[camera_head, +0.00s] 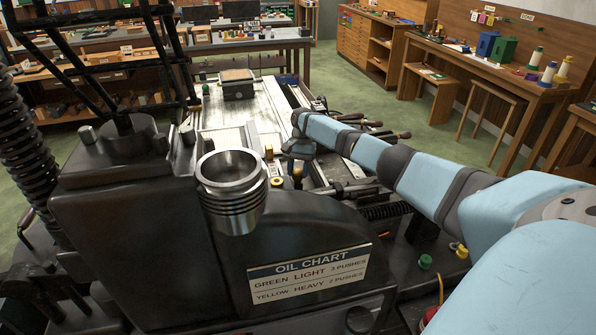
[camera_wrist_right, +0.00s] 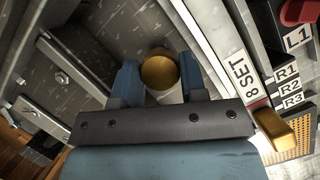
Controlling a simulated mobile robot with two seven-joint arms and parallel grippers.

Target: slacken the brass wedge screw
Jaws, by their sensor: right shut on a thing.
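The round brass head of the wedge screw (camera_wrist_right: 158,70) shows in the right wrist view, between the two blue fingers of my right gripper (camera_wrist_right: 158,78). The fingers are shut on it from both sides, and its shank below is mostly hidden. In the head view my right arm reaches in from the right, and the right gripper (camera_head: 296,152) points down at the machine behind the dark housing. The screw cannot be made out clearly there. My left gripper is not in view.
A dark housing with an oil chart plate (camera_head: 310,275) and a ribbed metal cup (camera_head: 231,190) stands close in front. In the wrist view, an "8 SET" label (camera_wrist_right: 240,78) and a brass block (camera_wrist_right: 276,128) lie to the right. Metal walls flank the gripper.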

